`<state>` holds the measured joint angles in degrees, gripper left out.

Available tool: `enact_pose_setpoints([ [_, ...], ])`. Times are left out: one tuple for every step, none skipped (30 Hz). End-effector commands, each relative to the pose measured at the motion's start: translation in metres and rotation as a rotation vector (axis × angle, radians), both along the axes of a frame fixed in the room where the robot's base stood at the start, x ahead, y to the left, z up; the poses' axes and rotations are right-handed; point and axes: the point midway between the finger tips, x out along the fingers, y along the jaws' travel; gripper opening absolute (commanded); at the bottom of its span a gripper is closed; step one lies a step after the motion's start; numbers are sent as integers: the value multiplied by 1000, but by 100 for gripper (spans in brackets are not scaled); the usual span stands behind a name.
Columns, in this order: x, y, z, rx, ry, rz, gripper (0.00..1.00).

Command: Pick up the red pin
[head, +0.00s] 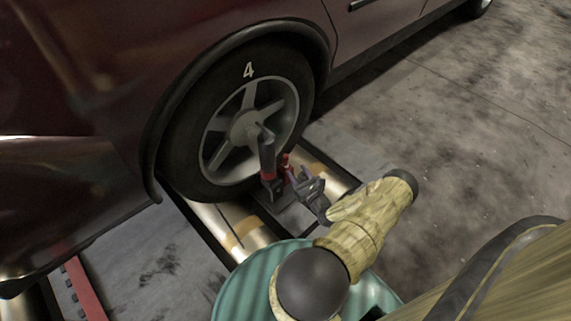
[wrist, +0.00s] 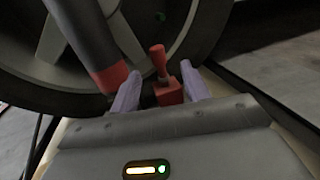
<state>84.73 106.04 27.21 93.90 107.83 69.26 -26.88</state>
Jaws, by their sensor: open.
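The red pin (wrist: 158,60) stands upright in the wrist view, with a round-topped shaft and a red block (wrist: 168,94) below it. In the head view the red pin (head: 285,160) is a small red spot beside the wheel, partly hidden. My gripper (wrist: 160,70) is open, its two pale purple fingers on either side of the pin and block in the picture. I cannot tell whether the fingers touch them. In the head view my gripper (head: 292,174) is right by the pin, just to its right.
A dark post with a red band (head: 267,155) stands just left of the pin, close to my left finger. The car wheel (head: 215,130) marked 4 is right behind. Metallic rollers (head: 232,226) lie below it. The floor (head: 450,130) to the right is clear.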

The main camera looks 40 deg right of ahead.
Motion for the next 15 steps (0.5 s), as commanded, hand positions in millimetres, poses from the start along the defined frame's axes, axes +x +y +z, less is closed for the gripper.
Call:
enact_pose_setpoints([
  [10, -2, -4, -3, -1, 3, 47],
  [15, -3, -4, -2, -2, 3, 47],
  [22, -4, -4, -2, -2, 3, 47],
  [26, -5, -4, -2, -1, 3, 47],
  [30, -5, -4, -2, -1, 2, 47],
  [35, -6, -3, -2, -1, 2, 47],
  [37, -7, -2, -1, -1, 2, 47],
  [39, -7, -2, -1, -1, 1, 47],
  [41, -7, -1, -1, 0, 1, 47],
  [41, -8, 0, -1, 1, 1, 47],
  [41, -8, 0, 0, 1, 0, 47],
  [41, -8, 0, 0, 1, 0, 47],
  [41, -8, 1, 0, 1, 0, 47],
  [41, -7, 1, 0, 1, 0, 47],
  [41, -7, 1, 0, 1, 0, 47],
])
